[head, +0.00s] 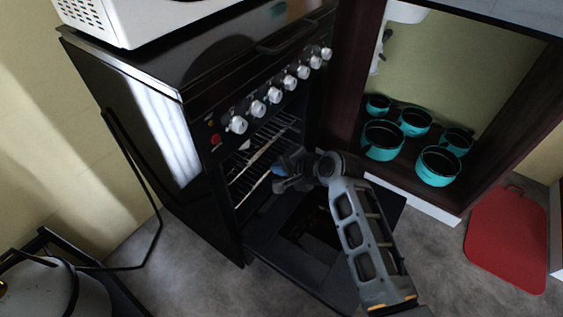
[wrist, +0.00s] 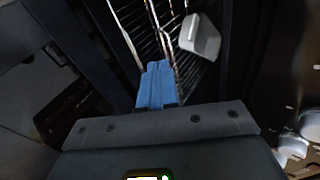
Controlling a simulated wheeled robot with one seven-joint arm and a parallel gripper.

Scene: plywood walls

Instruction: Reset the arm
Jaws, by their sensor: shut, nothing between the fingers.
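My arm (head: 362,245) reaches over the lowered oven door toward the open oven. My gripper (head: 278,169) is at the oven's mouth, beside the wire racks. In the wrist view its blue fingers (wrist: 155,68) are together, with nothing between them. A white block-like object (wrist: 200,36) shows against the rack bars, right of and beyond the fingertips and apart from them. The oven's wire rack (head: 245,178) is partly hidden by my gripper in the head view.
The black stove (head: 150,125) has its oven door (head: 285,250) open and low under my arm. Several teal pots (head: 383,140) stand in the cabinet at right. A white appliance (head: 130,20) sits on the stove. A pot (head: 55,290) is at lower left.

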